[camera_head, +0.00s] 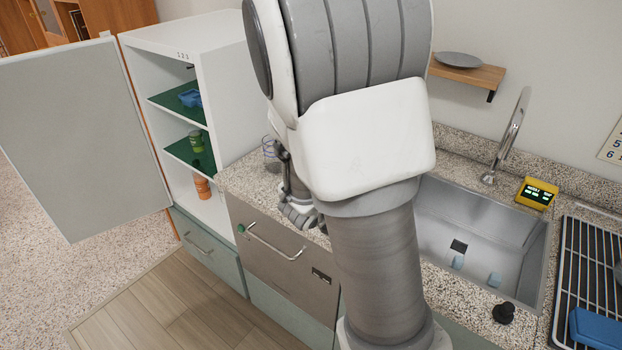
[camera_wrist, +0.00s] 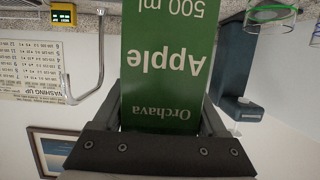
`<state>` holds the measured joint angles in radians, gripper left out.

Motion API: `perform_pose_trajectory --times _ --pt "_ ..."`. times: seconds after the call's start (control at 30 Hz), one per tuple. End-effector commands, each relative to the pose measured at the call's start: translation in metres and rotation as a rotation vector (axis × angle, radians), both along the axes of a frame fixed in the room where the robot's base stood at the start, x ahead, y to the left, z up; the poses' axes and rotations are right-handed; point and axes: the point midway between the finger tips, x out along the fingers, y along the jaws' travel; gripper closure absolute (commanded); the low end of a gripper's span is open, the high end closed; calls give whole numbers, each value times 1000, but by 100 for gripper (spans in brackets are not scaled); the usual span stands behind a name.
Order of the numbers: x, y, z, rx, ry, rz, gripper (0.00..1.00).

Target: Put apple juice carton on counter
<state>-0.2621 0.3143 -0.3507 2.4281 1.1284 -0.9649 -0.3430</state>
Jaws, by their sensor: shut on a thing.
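The apple juice carton (camera_wrist: 165,70) is green with white lettering and fills the middle of the wrist view, where the scene appears upside down. My gripper (camera_wrist: 168,118) is shut on it, with a finger on either side. The carton's end away from my gripper is cut off by the frame's top edge, so I cannot tell whether it touches anything. In the head view my arm hides the carton. The speckled counter (camera_head: 240,179) runs from beside the open cabinet to the sink; my arm covers part of it.
Clear glasses (camera_wrist: 270,14) with coloured rims stand near the carton. A dark blue-green object (camera_wrist: 243,109) is on the right in the wrist view. The sink (camera_head: 478,240), faucet (camera_head: 508,137) and yellow timer (camera_head: 536,193) lie right of my arm. The cabinet door (camera_head: 80,135) stands open.

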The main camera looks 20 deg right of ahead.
Motion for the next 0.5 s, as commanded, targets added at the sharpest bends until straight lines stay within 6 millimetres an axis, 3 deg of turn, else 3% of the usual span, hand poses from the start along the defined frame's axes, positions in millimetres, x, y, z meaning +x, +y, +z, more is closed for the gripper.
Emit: perform_pose_trajectory --times 0.17,0.5 --pt "8 -11 -8 -4 -1 -17 100" --pt "60 -54 -48 -4 0 -16 100"
